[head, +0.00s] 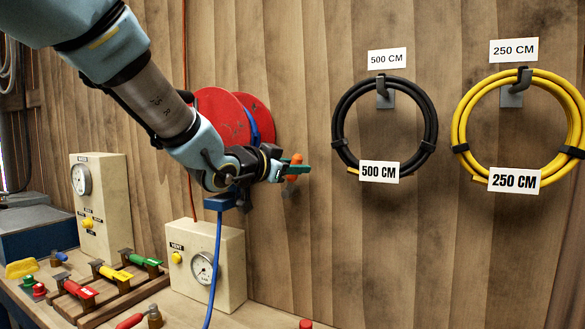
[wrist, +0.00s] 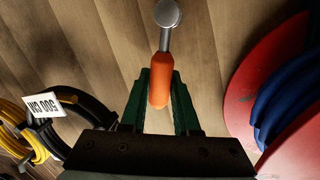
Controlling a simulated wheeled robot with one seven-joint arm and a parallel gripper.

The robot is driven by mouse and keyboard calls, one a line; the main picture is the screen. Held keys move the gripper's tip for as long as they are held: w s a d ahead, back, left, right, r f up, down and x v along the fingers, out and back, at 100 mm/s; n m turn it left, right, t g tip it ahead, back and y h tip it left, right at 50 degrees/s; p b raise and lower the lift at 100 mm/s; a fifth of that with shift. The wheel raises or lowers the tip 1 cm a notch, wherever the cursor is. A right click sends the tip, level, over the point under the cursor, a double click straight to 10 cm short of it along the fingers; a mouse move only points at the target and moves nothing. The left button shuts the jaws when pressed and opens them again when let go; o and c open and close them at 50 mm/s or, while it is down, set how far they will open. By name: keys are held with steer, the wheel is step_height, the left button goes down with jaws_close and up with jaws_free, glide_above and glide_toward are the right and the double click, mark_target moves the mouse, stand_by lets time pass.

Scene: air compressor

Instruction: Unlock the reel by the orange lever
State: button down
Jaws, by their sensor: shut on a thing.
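The red reel (head: 222,112) is mounted on the wooden wall, with blue hose wound on it. My arm covers its lower part in the head view. In the wrist view the reel (wrist: 278,95) is at the right edge. The orange lever (wrist: 160,86) has a metal rod ending in a round metal head, toward the top of the wrist view. In the head view a bit of the orange lever (head: 296,160) shows at my gripper (head: 298,168). In the wrist view my gripper (wrist: 160,100) has its green fingers on both sides of the orange grip, shut on it.
A black hose coil (head: 335,125) and a yellow hose coil (head: 459,110) hang on the wall to the right. A blue hose (head: 215,265) hangs down past the gauge box (head: 234,262). Coloured fittings lie on the bench (head: 150,302) below.

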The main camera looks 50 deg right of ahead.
steer(key=shift+w+a+r+n+p, duration=0.1)
steer(key=shift+w+a+n+p, duration=0.1)
steer(key=shift+w+n+p, duration=0.45)
steer(key=shift+n, duration=0.35)
steer(key=c, duration=0.7)
jaws_free()
steer(key=shift+o, duration=0.2)
steer(key=shift+a, duration=0.1)
steer(key=a+r+b, duration=0.1)
steer(key=a+b, duration=0.2)
steer(key=a, duration=0.7)
steer(key=shift+s+a, duration=0.3)
steer(key=shift+s, duration=0.05)
steer(key=shift+c, duration=0.3)
